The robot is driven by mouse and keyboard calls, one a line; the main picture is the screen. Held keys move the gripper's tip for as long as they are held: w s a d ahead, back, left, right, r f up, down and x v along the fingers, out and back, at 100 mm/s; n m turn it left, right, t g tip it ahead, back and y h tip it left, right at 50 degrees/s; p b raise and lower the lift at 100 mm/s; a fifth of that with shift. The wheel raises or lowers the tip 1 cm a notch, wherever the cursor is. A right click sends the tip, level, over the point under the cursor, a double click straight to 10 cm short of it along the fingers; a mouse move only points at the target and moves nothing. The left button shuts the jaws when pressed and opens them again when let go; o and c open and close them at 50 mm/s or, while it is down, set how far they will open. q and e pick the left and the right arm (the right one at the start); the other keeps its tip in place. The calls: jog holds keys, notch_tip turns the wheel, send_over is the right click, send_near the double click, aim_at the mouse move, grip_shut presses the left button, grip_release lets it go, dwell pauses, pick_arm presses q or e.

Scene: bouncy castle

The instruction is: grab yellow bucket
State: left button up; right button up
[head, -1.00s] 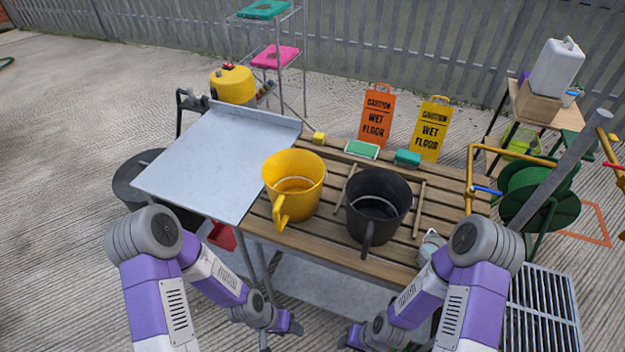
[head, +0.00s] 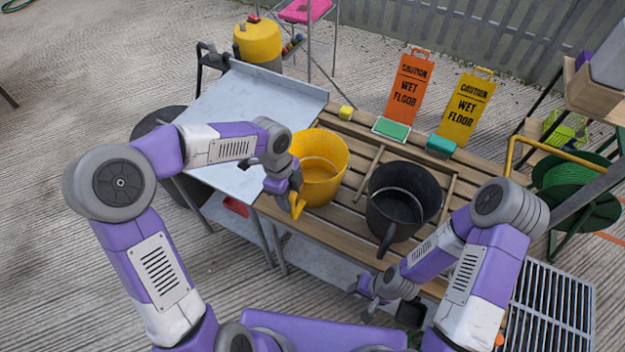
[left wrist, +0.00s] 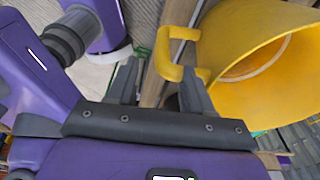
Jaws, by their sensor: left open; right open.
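The yellow bucket (head: 325,160) stands upright on the slatted wooden table, left of a black bucket (head: 400,205), with its handle toward me. My left gripper (head: 294,196) is at the handle side of the yellow bucket and partly covers it. In the left wrist view the yellow bucket (left wrist: 250,60) fills the right side. The open fingers of the left gripper (left wrist: 160,82) have the yellow handle between their tips; contact cannot be told. My right gripper (head: 362,298) is open and low in front of the table, below the black bucket, away from the yellow bucket.
A grey metal sheet (head: 245,100) lies left of the buckets. Orange (head: 408,90) and yellow (head: 465,105) wet-floor signs stand behind. A green-topped sponge (head: 391,129), a teal block (head: 442,145) and a yellow cube (head: 346,113) lie along the table's back edge.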

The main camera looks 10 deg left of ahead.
aim_at(293, 208)
pick_arm(q)
jog(key=f, duration=0.2)
jog(key=f+b, duration=0.1)
jog(key=f, duration=0.1)
jog(key=f+b, duration=0.1)
jog(key=f, duration=0.2)
jog(key=shift+d, duration=0.3)
jog(key=shift+w+r, duration=0.1)
jog(key=shift+r, duration=0.05)
grip_shut()
